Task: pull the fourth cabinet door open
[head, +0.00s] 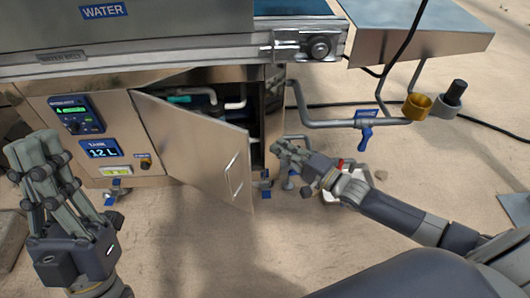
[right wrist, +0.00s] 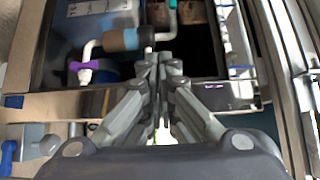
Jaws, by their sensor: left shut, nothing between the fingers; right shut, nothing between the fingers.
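A steel cabinet door (head: 195,150) under the machine stands partly open in the head view. Its left edge is at the cabinet and its free right edge swings out toward me. A bar handle (head: 233,178) is near that free edge. I cannot tell from the views whether it counts as the fourth door. My right gripper (head: 278,147) is shut and empty, right of the door's free edge and apart from the handle. In the right wrist view its fingers (right wrist: 160,58) point at the open cabinet inside. My left gripper (head: 38,142) is shut and empty, at the left before the control panel.
Pipes show inside the cabinet, one with a brown sleeve (right wrist: 122,40). A control panel (head: 75,115) is left of the door. A grey pipe (head: 340,123) with a blue valve handle (head: 366,135) runs to the right. Sandy floor (head: 190,235) in front is mostly clear.

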